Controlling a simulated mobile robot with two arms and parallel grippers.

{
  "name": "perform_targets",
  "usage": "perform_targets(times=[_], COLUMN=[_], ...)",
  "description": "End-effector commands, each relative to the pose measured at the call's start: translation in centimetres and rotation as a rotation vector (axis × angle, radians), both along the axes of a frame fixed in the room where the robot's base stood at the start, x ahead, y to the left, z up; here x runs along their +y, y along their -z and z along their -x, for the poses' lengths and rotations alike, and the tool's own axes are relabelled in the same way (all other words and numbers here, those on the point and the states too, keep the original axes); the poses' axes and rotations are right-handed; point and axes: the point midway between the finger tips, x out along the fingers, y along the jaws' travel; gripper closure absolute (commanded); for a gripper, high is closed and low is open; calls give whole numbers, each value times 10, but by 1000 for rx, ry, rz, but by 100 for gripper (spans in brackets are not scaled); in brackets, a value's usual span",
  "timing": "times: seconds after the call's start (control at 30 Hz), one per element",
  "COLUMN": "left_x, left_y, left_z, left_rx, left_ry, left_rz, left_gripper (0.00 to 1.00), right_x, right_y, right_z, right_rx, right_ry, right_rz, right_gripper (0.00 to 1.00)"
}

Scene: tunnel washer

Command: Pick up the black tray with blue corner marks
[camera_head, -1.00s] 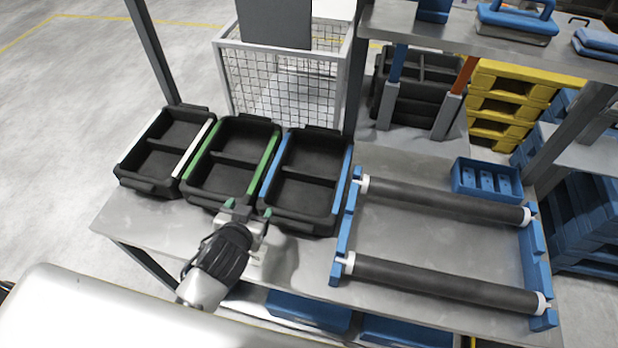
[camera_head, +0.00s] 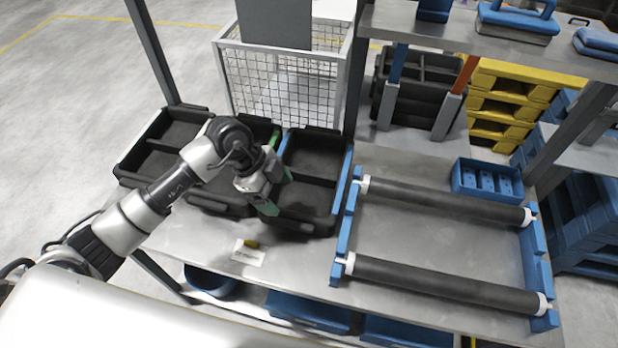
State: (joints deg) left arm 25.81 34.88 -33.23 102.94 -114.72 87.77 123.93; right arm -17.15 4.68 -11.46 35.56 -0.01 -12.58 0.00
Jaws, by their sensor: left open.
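The black tray with blue edge strips (camera_head: 343,190) stands on the metal table, at the right end of a row of three black trays. It has two compartments and looks empty. My left gripper (camera_head: 279,191) is open, its green-tipped fingers over the left side of this tray. The gripper and wrist hide part of the tray's left edge. I cannot tell whether the fingers touch it. My right gripper is not in view.
A green-marked tray (camera_head: 222,208) is partly hidden under my left arm, with another black tray (camera_head: 130,172) left of it. A roller frame (camera_head: 440,283) fills the table's right. A white card (camera_head: 248,254) lies in front. A wire cage (camera_head: 283,90) stands behind.

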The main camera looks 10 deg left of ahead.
Motion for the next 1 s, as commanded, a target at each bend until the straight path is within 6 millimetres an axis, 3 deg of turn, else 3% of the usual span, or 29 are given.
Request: perform_targets(times=[0.13,0.4,1.0], left_x=[10,-6,-32], left_y=[10,47,100], left_z=[-1,0,0], left_rx=[33,32,30], left_ry=[-33,-33,-31], left_rz=[-81,-81,-80], left_gripper=[23,23,23], right_x=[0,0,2], right_y=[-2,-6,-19], right_z=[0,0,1], right_rx=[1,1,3], right_ry=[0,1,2], right_rz=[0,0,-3], right_gripper=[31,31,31])
